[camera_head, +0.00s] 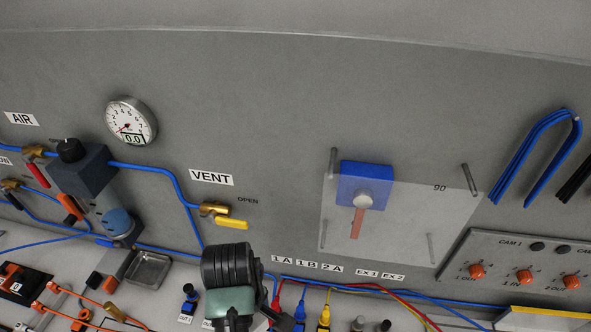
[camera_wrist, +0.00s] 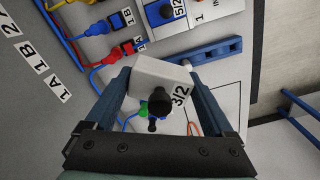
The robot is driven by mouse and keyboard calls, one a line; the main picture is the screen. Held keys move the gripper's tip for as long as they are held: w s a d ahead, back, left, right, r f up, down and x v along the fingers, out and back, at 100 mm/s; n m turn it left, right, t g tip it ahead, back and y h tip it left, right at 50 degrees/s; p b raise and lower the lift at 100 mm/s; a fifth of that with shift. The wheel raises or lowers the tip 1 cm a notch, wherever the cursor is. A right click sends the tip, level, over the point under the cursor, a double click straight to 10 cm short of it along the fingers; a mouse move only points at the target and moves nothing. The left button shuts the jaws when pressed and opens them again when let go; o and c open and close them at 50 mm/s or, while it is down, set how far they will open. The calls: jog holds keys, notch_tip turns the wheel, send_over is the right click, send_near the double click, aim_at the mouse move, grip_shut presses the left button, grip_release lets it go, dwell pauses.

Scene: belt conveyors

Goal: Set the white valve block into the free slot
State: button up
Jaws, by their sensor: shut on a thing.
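The white valve block (camera_wrist: 160,78) is between the two blue-grey fingers of my gripper (camera_wrist: 157,88) in the wrist view. It carries a "3/2" label and black fittings on the side facing the camera. My gripper is shut on it. A blue slotted bar (camera_wrist: 213,52) lies just beyond the block, partly hidden by it and a finger. I cannot tell which opening is the free slot, or whether the block touches anything beyond. In the head view my dark wrist hides the block and what lies under it.
A "5/2" labelled block (camera_wrist: 163,12) sits close beyond the held block. Blue (camera_wrist: 122,20) and red (camera_wrist: 128,48) plugs with tubes crowd its left. In the head view, a metal tray (camera_head: 149,270) and a yellow-handled VENT valve (camera_head: 231,223) are near my arm.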

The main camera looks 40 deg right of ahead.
jog(key=s+d+f+n+p, duration=0.4)
jog(key=s+d+n+p, duration=0.25)
jog(key=s+d, duration=0.3)
jog(key=shift+n, duration=0.45)
jog(key=s+f, duration=0.1)
jog(key=s+a+f+p, duration=0.1)
jog(key=s, duration=0.1)
jog(key=s+a, duration=0.1)
jog(key=shift+s+f+p, duration=0.15)
jog(key=shift+f+p, duration=0.25)
notch_tip(320, 180, down, 4)
jog(key=b, duration=0.4)
jog(key=shift+f+b, duration=0.2)
jog(key=shift+b, duration=0.15)
jog(key=shift+r, duration=0.1)
jog(key=shift+p, duration=0.4)
jog(key=shift+f, duration=0.35)
